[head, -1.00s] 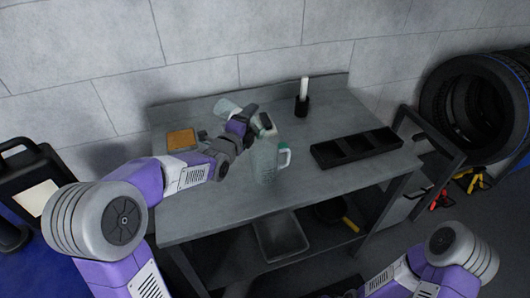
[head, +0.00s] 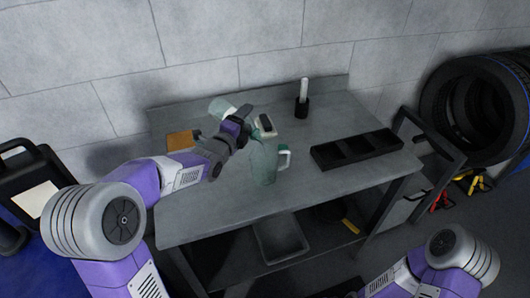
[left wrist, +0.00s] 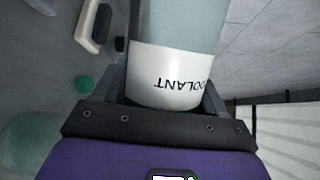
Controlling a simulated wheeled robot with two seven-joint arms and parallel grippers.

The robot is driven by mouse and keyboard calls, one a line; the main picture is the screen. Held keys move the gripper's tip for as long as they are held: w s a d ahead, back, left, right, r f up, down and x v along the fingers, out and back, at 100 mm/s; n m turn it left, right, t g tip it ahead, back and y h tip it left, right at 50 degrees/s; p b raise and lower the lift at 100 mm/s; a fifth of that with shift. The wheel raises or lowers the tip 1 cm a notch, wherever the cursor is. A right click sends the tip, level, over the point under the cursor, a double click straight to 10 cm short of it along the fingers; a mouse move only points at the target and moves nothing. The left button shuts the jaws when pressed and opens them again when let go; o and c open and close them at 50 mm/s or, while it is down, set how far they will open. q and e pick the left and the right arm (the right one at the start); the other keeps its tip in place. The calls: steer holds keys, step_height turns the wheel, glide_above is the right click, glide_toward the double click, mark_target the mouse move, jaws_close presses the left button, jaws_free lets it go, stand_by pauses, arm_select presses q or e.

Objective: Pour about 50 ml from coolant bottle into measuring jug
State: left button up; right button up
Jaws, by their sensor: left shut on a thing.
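My left gripper (head: 240,122) is shut on the coolant bottle (head: 220,107) above the workbench. The bottle is pale and translucent, tilted well over, and its neck is hidden by the gripper in the head view. In the left wrist view, its white label (left wrist: 172,77) with the word COOLANT sits between the fingers. The measuring jug (head: 264,163), clear greenish with a pale handle on its right, stands upright on the bench just right of and below the gripper. I cannot tell the liquid level in it. My right gripper is out of view.
A white device with a dark display (head: 266,122) is behind the jug. A green cap (left wrist: 84,84) lies nearby. An orange-topped item (head: 181,141) is at left, a black sectioned tray (head: 356,149) at right, a black holder (head: 302,107) at the back. The front bench is clear.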

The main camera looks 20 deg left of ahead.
arm_select(q)
steer(key=shift+w+a, duration=0.1)
steer(key=shift+a, duration=0.1)
steer(key=shift+a, duration=0.2)
stand_by(0.4)
steer(key=shift+w+d+f+m, duration=0.1)
steer(key=shift+w+m, duration=0.1)
steer(key=shift+m, duration=0.1)
stand_by(2.3)
